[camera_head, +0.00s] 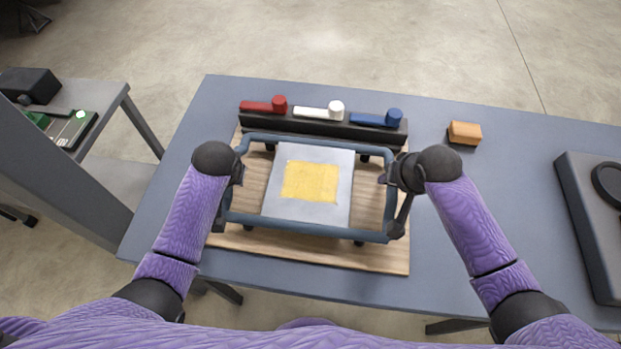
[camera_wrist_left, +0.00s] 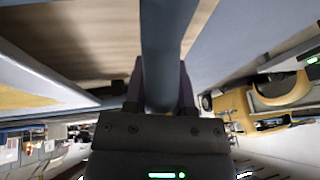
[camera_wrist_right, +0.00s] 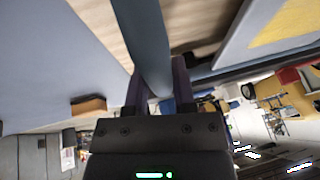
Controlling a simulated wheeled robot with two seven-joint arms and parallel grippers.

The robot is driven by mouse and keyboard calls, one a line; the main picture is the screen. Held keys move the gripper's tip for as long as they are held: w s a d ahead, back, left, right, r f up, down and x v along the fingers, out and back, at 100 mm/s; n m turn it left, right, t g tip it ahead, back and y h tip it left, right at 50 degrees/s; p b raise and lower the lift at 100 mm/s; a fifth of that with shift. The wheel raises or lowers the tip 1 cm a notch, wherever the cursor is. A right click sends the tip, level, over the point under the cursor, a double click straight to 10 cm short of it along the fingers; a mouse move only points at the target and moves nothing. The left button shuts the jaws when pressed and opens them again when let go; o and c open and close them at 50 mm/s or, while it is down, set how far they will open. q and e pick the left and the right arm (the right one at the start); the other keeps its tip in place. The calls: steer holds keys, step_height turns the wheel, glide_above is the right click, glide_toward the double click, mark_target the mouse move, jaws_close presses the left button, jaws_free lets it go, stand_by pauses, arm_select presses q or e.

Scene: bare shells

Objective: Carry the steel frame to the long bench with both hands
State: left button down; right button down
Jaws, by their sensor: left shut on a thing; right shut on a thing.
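The steel frame (camera_head: 310,231) is a blue-grey rectangular tube frame with a pale panel and a yellow patch (camera_head: 310,181) in its middle. It is over a wooden board (camera_head: 375,257) on a blue-grey table (camera_head: 300,285); I cannot tell whether it touches the board. My left gripper (camera_head: 238,172) is shut on the frame's left side bar, which also shows in the left wrist view (camera_wrist_left: 168,50). My right gripper (camera_head: 386,178) is shut on the right side bar, which also shows in the right wrist view (camera_wrist_right: 150,45). I cannot tell which surface is the long bench.
A black rack (camera_head: 330,127) with red, white and blue handled pieces stands behind the frame. An orange block (camera_head: 464,133) and a dark flat device (camera_head: 590,225) are to the right. A grey side stand (camera_head: 105,95) is at left. Table between block and device is clear.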

arm_select(q)
steer(key=shift+r, duration=0.1)
stand_by(0.7)
